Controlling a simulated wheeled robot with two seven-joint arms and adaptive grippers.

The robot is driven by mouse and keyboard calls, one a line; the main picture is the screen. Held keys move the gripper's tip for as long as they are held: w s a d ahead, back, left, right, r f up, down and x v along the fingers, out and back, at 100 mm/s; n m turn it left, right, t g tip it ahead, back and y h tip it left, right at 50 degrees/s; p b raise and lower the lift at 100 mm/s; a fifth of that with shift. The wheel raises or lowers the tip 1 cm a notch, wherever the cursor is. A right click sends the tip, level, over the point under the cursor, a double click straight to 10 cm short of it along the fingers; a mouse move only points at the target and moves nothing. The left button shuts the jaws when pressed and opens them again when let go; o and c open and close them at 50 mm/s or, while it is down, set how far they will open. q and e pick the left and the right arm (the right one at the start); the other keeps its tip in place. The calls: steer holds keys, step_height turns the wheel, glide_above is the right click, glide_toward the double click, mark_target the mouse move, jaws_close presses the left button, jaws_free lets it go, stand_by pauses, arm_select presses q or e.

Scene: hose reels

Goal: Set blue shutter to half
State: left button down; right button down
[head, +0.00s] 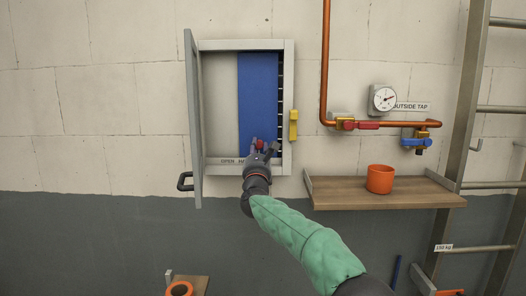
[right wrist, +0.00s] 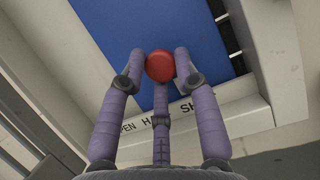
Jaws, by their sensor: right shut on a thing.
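The blue shutter (head: 258,95) is a flat panel inside an open grey wall cabinet (head: 290,60). It covers about the right half of the opening, beside a pale bare back. A red knob (right wrist: 159,66) sits low on the shutter and also shows in the head view (head: 260,144). My right gripper (head: 263,148) is shut on the red knob, its purple fingers around it. A label strip (right wrist: 170,123) below the shutter reads OPEN, a partly hidden word starting HA, and a partly hidden word starting SH. My left gripper is not in view.
The cabinet door (head: 194,120) stands open at the left. A yellow latch piece (head: 293,124) is on the cabinet's right side. To the right are a wooden shelf (head: 420,194) with an orange cup (head: 380,179), copper piping (head: 325,60) and a ladder (head: 466,110).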

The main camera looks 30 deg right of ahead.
mark_target(246, 137)
steer(key=a, duration=0.1)
steer(key=w+a+b, duration=0.1)
steer(key=w+a, duration=0.1)
steer(key=a, duration=0.1)
steer(key=shift+w+r, duration=0.2)
steer(key=shift+r, duration=0.15)
steer(key=shift+s+d+r, duration=0.1)
steer(key=c, duration=0.9)
jaws_free()
steer(key=shift+c, duration=0.2)
steer(key=shift+f, duration=0.25)
steer(key=shift+s+a+f, duration=0.1)
steer(key=shift+a+f, duration=0.05)
steer(key=shift+a, duration=0.1)
steer(key=v, duration=1.1)
steer(key=shift+s, duration=0.25)
